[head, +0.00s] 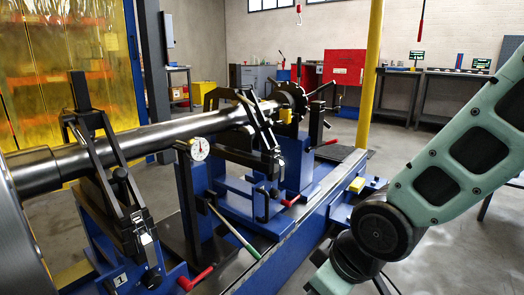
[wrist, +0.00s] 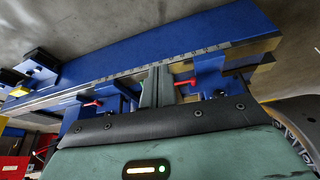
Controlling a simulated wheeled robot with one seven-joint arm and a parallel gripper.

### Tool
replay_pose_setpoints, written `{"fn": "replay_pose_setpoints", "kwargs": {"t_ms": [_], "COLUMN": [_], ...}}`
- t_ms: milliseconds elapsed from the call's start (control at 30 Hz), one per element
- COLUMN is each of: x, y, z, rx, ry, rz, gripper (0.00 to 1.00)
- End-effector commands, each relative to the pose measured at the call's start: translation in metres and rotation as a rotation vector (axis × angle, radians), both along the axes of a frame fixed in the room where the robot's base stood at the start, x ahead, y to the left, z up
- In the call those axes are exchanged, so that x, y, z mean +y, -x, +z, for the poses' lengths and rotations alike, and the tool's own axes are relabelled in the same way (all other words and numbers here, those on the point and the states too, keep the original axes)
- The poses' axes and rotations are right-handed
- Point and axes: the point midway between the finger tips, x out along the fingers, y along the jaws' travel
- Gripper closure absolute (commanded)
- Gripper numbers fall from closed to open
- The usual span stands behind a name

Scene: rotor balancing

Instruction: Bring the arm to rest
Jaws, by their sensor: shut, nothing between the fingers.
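My arm (head: 440,165), pale green with dark panels, rises along the right side of the head view, bent at a dark round joint. Its lower end leaves the bottom of that view, so my gripper is hidden there. In the wrist view my gripper (wrist: 157,84) shows as two narrow grey fingers close together, shut and empty. Behind them is the blue machine bed (wrist: 170,45). The rotor shaft (head: 150,138) lies across the blue stand in the head view, apart from my arm.
Black clamp supports (head: 110,180) stand around the shaft, with a dial gauge (head: 199,149) beside it. Red-handled levers (head: 195,279) stick out low on the stand. A yellow post (head: 371,75) stands behind my arm. Grey floor (head: 410,270) shows at right.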

Motion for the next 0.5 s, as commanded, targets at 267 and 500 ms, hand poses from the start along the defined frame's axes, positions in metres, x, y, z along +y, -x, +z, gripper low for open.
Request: {"fn": "replay_pose_setpoints", "kwargs": {"t_ms": [267, 500], "x": [-0.034, -0.046], "y": [0.098, 0.128], "z": [0.051, 0.098], "rx": [0.233, 0.311], "ry": [0.156, 0.204], "rz": [-0.099, -0.128], "gripper": [1.00, 1.00]}}
